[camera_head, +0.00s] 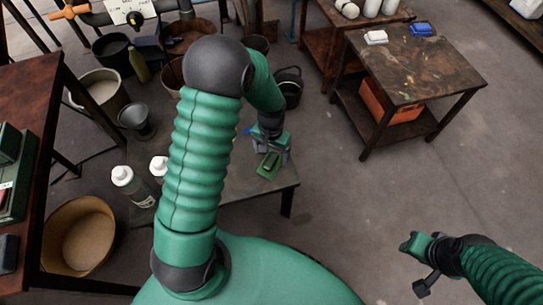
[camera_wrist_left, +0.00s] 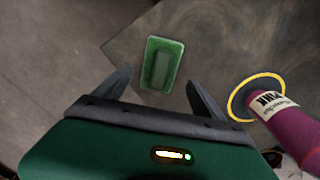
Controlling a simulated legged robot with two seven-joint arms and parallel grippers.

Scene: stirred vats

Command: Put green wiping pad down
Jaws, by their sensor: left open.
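The green wiping pad (camera_wrist_left: 162,64) lies flat on a dark low table (camera_wrist_left: 215,35) in the left wrist view, near a corner of the top. The pad (camera_head: 269,164) also shows in the head view, just below my left gripper (camera_head: 270,146). In the left wrist view my left gripper (camera_wrist_left: 160,90) is open, its two fingers apart with the pad beyond and between their tips. I cannot tell whether a finger touches the pad. My right gripper (camera_head: 418,262) hangs over bare floor at the lower right, away from the table; its jaw state is unclear.
White-capped bottles (camera_head: 135,186) are on the table's left side. A dark bucket (camera_head: 289,88) stands behind. A workbench (camera_head: 420,65) with a blue pad (camera_head: 421,28) is at right. Floor between is clear.

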